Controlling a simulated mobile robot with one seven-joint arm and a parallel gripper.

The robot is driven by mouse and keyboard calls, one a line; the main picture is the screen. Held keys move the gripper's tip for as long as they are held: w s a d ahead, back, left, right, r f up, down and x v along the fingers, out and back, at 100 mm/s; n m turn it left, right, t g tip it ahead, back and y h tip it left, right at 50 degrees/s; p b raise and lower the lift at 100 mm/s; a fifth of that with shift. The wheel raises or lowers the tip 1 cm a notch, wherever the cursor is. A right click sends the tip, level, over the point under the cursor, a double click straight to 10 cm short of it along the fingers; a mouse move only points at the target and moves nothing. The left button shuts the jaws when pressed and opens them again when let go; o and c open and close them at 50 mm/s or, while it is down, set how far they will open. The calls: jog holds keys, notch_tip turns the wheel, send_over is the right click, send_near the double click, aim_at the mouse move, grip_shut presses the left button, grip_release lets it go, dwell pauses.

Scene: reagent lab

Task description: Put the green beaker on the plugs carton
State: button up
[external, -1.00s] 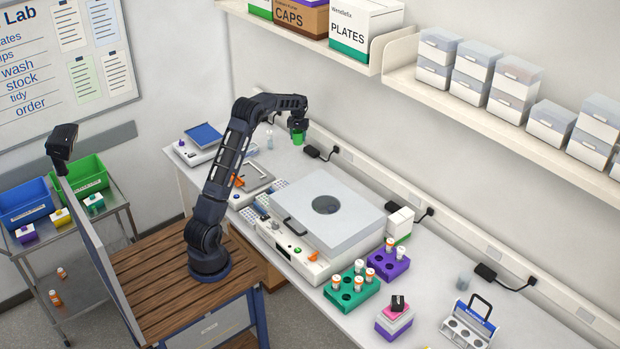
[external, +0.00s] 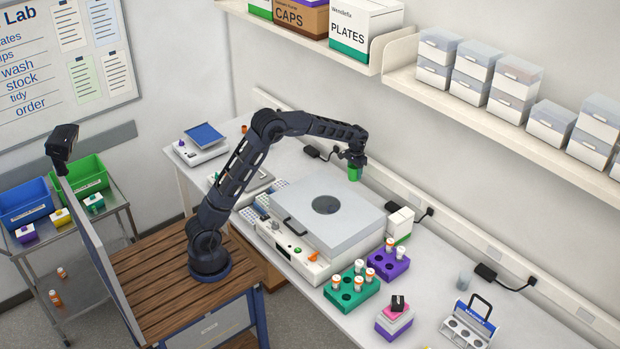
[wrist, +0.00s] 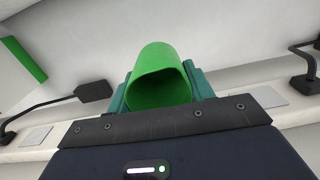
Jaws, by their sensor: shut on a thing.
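The green beaker (external: 354,174) is held in my gripper (external: 355,162), in the air above the back of the bench, behind the large grey-lidded machine. In the wrist view the beaker (wrist: 160,75) sits between the teal fingers of my gripper (wrist: 160,88), its open rim facing the camera. No carton with a readable plugs label shows.
The grey-lidded machine (external: 350,220) fills the middle of the bench. A small white and green carton (external: 400,224) stands right of it. Green (external: 347,298) and purple (external: 384,266) tube racks stand in front. The shelf (external: 440,85) overhangs the bench along the wall.

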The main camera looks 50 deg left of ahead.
jog(key=w+d+r+n, duration=0.1)
jog(key=d+r+n, duration=0.1)
jog(key=d+r, duration=0.6)
jog(key=d+r+n, duration=0.1)
jog(key=d+r, duration=0.3)
jog(key=d, duration=0.8)
notch_tip(320, 180, up, 11)
jog(key=n, duration=0.4)
send_over(401, 214)
notch_tip(401, 214, down, 20)
jog(key=shift+w+r, duration=0.1)
jog(key=shift+r, duration=0.1)
jog(key=shift+f, duration=0.1)
jog(key=o, duration=1)
jog(key=shift+c, duration=0.2)
